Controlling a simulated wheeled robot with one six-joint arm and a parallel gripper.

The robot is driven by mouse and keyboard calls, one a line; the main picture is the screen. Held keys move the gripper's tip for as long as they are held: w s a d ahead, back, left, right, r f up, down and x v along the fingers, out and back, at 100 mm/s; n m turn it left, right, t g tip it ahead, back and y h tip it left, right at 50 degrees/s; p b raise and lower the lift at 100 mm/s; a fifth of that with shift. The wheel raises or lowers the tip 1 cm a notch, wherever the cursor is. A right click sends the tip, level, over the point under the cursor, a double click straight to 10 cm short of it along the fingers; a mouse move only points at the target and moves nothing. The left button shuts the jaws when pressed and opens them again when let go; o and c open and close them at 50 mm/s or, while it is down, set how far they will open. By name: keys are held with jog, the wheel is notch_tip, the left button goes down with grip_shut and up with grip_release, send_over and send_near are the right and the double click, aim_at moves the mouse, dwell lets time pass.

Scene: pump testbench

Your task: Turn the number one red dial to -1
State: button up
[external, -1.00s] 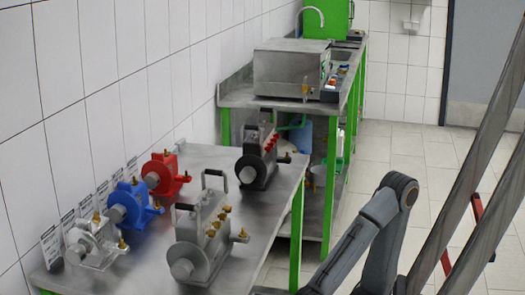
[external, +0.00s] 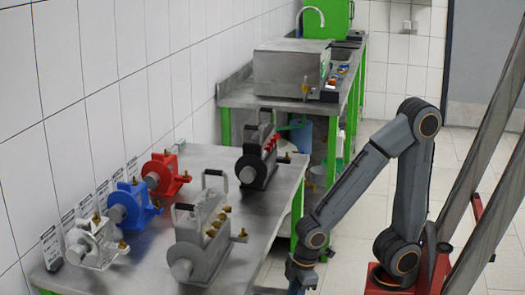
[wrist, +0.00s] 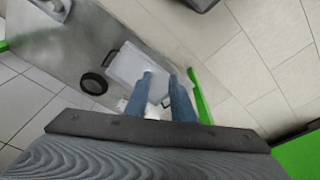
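In the external view, the dark-faced machine (external: 252,168) with a row of small red dials (external: 270,143) stands at the back right of the steel table. No dial numbers or scale can be read. My gripper (external: 301,280) is low in front of the table's right edge, away from the red dials; its fingers are unclear there.
A red pump (external: 164,172), a blue pump (external: 130,206), a silver pump (external: 95,243) and a grey machine with brass knobs (external: 200,240) occupy the table (external: 205,155). A green-legged bench (external: 235,95) stands behind. Open floor lies right of the table.

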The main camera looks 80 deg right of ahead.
aim_at(268, 149)
jog(key=w+d+r+m+t+p, duration=0.15)
jog(key=d+r+p, duration=0.35)
jog(key=r+p, duration=0.5)
jog(key=w+d+r+m+p, duration=0.15)
jog(key=d+r+p, duration=0.35)
jog(key=r+p, duration=0.5)
jog(key=d+r+m+t+p, duration=0.1)
jog(key=d+r+m+p, duration=0.1)
jog(key=d+r+p, duration=0.75)
jog(key=w+d+t+p, duration=0.1)
jog(key=p, duration=0.1)
jog(key=w+d+f+t+p, duration=0.1)
jog(key=w+p, duration=0.1)
jog(key=w+d+t+h+p, duration=0.1)
jog(key=w+t+p, duration=0.1)
jog(key=p, duration=0.1)
jog(key=shift+w+d+f, duration=0.15)
jog(key=shift+d+f, duration=0.05)
jog(key=shift+d, duration=0.05)
jog(key=d+t, duration=0.1)
jog(key=w+d+p, duration=0.1)
jog(key=d+t+p, duration=0.1)
jog(key=shift+w+r+t+y, duration=0.25)
jog(key=shift+t+y, duration=0.1)
jog(key=shift+y, duration=0.05)
jog(key=s+d+r+m+t+p, duration=0.3)
jog(key=s+d+r+t+p, duration=0.15)
jog(key=d+r+t, duration=0.2)
jog(key=w+a, duration=0.1)
jog(key=w, duration=0.6)
